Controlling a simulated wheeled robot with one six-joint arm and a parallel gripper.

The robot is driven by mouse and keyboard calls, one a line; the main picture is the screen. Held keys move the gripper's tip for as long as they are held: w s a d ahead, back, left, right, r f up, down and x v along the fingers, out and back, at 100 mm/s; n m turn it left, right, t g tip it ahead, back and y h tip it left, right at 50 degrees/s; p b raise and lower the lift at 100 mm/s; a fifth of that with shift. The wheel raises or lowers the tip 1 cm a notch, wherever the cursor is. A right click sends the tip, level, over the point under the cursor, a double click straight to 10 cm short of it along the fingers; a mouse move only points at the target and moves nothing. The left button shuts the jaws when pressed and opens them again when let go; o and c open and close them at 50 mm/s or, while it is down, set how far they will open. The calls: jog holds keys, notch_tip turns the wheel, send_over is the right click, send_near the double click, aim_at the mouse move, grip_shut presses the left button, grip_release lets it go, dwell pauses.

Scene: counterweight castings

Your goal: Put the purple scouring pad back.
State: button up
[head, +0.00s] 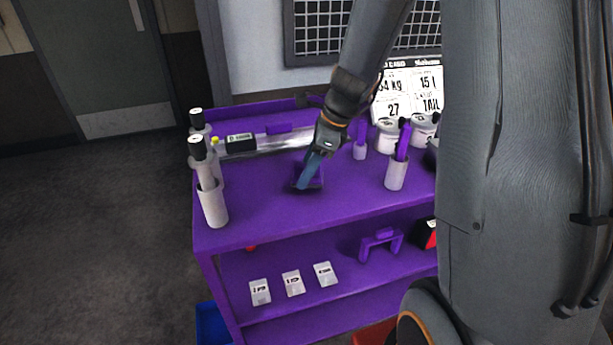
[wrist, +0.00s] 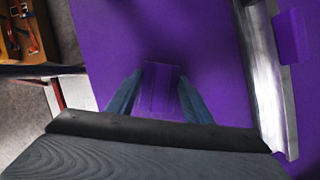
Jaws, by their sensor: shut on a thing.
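The purple scouring pad (wrist: 160,86) is a flat purple block between the two blue-grey fingers of my gripper (wrist: 155,100) in the wrist view. My gripper is shut on it. In the head view my gripper (head: 306,178) points down, low over the purple top shelf of the cart (head: 260,215). A dark purple patch of the pad (head: 316,183) shows beside the fingers there. Purple on purple, I cannot tell whether the pad touches the shelf.
A metal rail (head: 268,144) with a purple block (head: 278,128) runs behind my gripper. White holders with black-topped items (head: 213,205) stand at the left. A white cup with a purple-handled tool (head: 397,172) stands at the right. The front middle of the shelf is clear.

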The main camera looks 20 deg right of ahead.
aim_at(322, 178)
jog(key=shift+f, duration=1.15)
jog(key=shift+f, duration=0.15)
jog(key=o, duration=0.9)
jog(key=b+v, duration=0.1)
jog(key=v, duration=1)
jog(key=shift+s+a+f+n+g+h, duration=0.15)
jog(key=shift+s+a+f+n+h, duration=0.8)
jog(key=shift+s+n, duration=2.25)
jog(key=shift+s+a+f+n+g+h, duration=0.35)
jog(key=shift+s+f+n, duration=1.45)
jog(key=shift+n, duration=2.6)
jog(key=shift+s+a+f+n+h, duration=0.55)
jog(key=shift+s+f+n+h, duration=0.35)
jog(key=shift+s+n, duration=2.45)
